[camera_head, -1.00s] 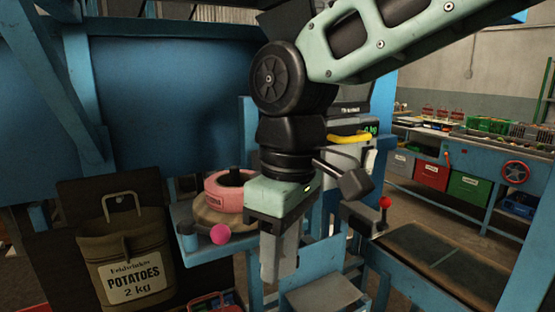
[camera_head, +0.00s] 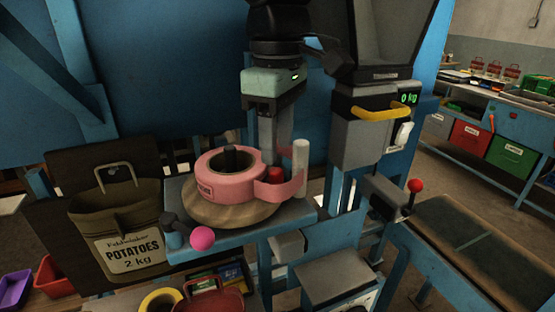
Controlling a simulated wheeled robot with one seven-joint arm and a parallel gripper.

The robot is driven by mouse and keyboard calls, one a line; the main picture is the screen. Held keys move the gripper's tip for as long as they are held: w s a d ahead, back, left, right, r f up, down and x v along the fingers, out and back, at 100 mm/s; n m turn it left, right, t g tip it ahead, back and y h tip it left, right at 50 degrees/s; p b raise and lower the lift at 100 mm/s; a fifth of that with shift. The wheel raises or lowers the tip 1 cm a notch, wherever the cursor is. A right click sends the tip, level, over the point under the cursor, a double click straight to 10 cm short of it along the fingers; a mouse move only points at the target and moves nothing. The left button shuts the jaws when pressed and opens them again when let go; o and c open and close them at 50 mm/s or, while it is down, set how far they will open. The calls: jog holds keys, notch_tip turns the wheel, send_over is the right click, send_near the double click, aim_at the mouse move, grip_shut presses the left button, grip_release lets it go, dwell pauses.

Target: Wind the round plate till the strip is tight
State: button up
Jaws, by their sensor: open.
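The round plate (camera_head: 232,214) is a pale wooden disc on a blue shelf (camera_head: 240,238). A thick roll of pink strip (camera_head: 215,188) lies on it around a dark hub (camera_head: 238,158). The strip's loose end (camera_head: 283,190) runs from the roll's right side in a bowed curve to a pale upright post (camera_head: 299,165). My gripper (camera_head: 276,158) points down behind the roll's right side, left of the post. Its fingers are open; their tips are partly hidden near a red cap (camera_head: 274,173).
A scale head with a yellow handle (camera_head: 382,113) stands right of the post. A red-knobbed lever (camera_head: 415,187) is beside the conveyor (camera_head: 480,245). A potato sack (camera_head: 122,230) hangs at left. A red basket (camera_head: 212,300) is below the shelf.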

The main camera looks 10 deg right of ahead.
aim_at(277, 170)
jog(key=shift+f+p, duration=0.35)
jog(key=shift+f, duration=2.2)
grip_shut()
